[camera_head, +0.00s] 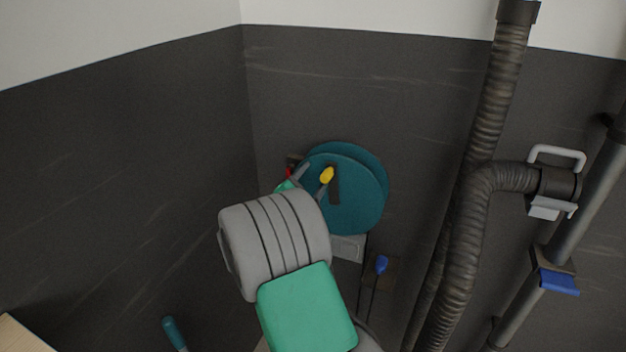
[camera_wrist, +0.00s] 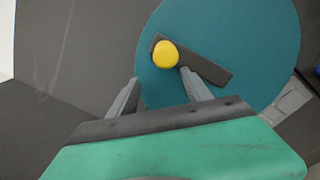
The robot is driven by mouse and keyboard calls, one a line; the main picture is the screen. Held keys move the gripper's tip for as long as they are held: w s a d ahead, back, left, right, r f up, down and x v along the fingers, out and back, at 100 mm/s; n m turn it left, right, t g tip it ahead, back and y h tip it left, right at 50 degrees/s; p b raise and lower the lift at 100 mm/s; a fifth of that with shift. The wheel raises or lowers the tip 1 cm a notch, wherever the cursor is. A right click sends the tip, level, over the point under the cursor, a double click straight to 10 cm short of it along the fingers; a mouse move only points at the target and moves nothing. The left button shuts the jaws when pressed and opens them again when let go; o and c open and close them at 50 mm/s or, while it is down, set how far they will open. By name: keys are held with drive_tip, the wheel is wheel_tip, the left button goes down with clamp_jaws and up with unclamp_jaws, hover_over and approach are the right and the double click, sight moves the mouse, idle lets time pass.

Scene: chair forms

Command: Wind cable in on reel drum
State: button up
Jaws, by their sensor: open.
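A teal reel drum (camera_head: 358,205) with two round discs is mounted on the dark wall in the head view. Its face also fills much of the wrist view (camera_wrist: 265,40). A dark crank arm (camera_wrist: 211,64) lies across the disc and carries a yellow knob (camera_wrist: 165,54); the knob also shows in the head view (camera_head: 327,175). My gripper (camera_wrist: 160,80) is open, its two grey fingers pointing at the disc, with the knob just beyond and between the tips in the picture. I cannot tell whether they touch. The wound cable is hidden.
A blue-ended cable or rod (camera_head: 381,264) hangs below the drum. A ribbed dark hose (camera_head: 480,190) runs down the wall at the right, with a grey-handled fitting (camera_head: 557,180) and a blue-levered pipe (camera_head: 558,282). A teal handle (camera_head: 172,332) stands at lower left.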

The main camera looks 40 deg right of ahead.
drive_tip(key=shift+o, duration=0.6)
drive_tip(key=shift+s+a, duration=0.1)
drive_tip(key=shift+a, duration=0.25)
drive_tip(key=v, duration=0.9)
drive_tip(key=shift+s, duration=0.1)
